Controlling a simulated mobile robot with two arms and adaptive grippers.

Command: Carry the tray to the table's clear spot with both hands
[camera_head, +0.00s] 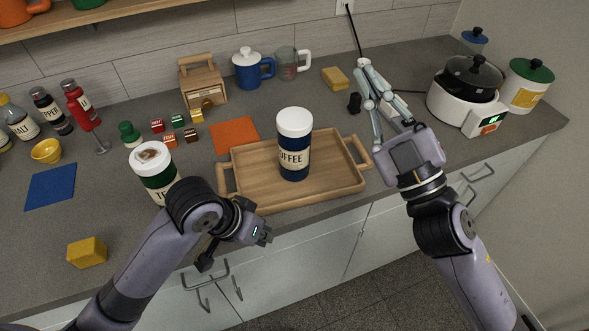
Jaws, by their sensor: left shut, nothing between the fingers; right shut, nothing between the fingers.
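The wooden tray (337,177) lies flat on the grey counter near its front edge, with a handle at its left and right ends. A dark blue coffee canister with a white lid (294,155) stands upright on it. My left gripper (258,236) is in front of the tray's front left corner, partly hidden by its own wrist; it is shut and empty. My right gripper (372,85) is beyond and to the right of the tray's right handle, its fingers pointing to the back; it is shut and empty. Neither gripper holds the tray.
An orange square (235,135) lies behind the tray, a blue square (50,186) at far left. A yellow block (87,252) is at front left. A white cooker (463,105) stands at right.

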